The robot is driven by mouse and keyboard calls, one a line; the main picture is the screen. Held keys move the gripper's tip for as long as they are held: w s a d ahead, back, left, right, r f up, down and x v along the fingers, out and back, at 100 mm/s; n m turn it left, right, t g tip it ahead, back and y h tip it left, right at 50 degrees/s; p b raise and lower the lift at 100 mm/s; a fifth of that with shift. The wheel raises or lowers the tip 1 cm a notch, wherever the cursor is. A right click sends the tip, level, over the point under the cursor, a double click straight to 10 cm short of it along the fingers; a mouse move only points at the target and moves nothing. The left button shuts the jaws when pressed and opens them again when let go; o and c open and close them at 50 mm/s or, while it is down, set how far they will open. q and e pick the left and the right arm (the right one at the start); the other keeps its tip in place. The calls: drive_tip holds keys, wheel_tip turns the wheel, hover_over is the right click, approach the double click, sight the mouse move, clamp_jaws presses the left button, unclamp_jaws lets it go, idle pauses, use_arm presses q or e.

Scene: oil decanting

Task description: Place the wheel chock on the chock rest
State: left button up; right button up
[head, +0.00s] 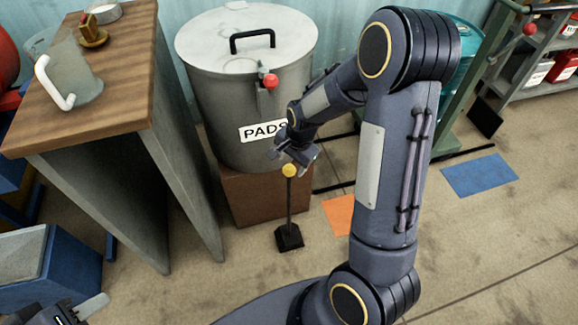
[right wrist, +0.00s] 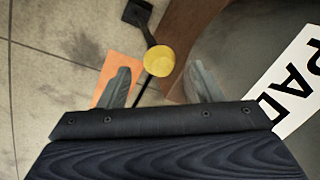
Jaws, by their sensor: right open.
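A black wedge-like block (head: 289,238), which looks like the wheel chock, stands on the floor with a thin upright rod topped by a yellow knob (head: 289,170). My right gripper (head: 296,158) is open just above the knob. In the right wrist view the knob (right wrist: 159,59) lies between the two finger lines, near the tips and apart from both; the block (right wrist: 137,12) is beyond it. Flat orange (head: 339,214) and blue (head: 480,175) patches lie on the floor; I cannot tell which, if either, is the chock rest. My left gripper (head: 80,313) is partly cut off bottom left.
A grey lidded drum (head: 225,110) marked PADS stands on a brown box (head: 262,195) right beside the knob. A wooden-topped bench (head: 115,100) is to the left. A green stand and shelf are at the right. Bare floor (head: 500,235) is free at the right front.

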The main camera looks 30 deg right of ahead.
drive_tip(key=r, duration=0.2)
drive_tip(key=s+r+p, duration=0.1)
drive_tip(key=r, duration=0.2)
drive_tip(key=shift+d, duration=0.15)
drive_tip(key=s+a+r+n+t+y, duration=0.1)
drive_tip(key=s+a+r+n, duration=0.3)
drive_tip(key=s, duration=0.6)
drive_tip(key=s+a+r+n+t+y, duration=0.2)
drive_tip(key=s+a+r+n, duration=0.1)
drive_tip(key=s+r+n, duration=0.5)
wheel_tip(320, 180, up, 2)
drive_tip(key=shift+s+a+r+t, duration=0.3)
drive_tip(key=shift+s+a, duration=0.1)
drive_tip(key=shift+s, duration=0.75)
